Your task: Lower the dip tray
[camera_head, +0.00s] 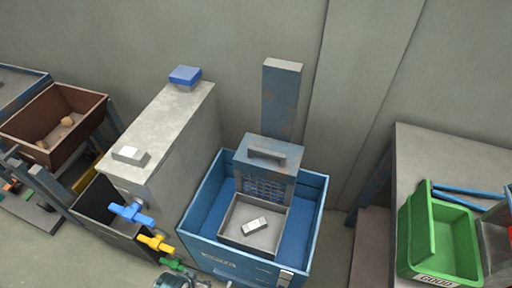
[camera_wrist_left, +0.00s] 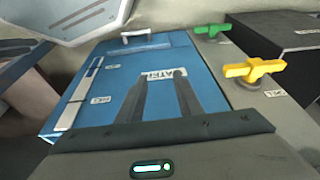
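The dip tray (camera_head: 228,222) is a grey open tray inside the blue tank (camera_head: 198,205), and a small pale block (camera_head: 255,225) lies in it. Behind the tray is a blue-grey carriage (camera_head: 283,160) with a bar handle (camera_head: 267,153) on top, in front of a tall upright post (camera_head: 281,95). In the left wrist view, my left gripper (camera_wrist_left: 160,76) is open and empty, its two fingers apart before the tank's labelled blue front (camera_wrist_left: 110,85). Its fingers do not show in the head view. My right gripper is not in view.
Blue (camera_head: 131,212), yellow (camera_head: 156,242) and green (camera_head: 172,264) valves stand left of the tank, by a grey cabinet (camera_head: 165,120). A brown bin (camera_head: 75,105) is at the far left. A green bin (camera_head: 440,240) stands on the right-hand table (camera_head: 450,150).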

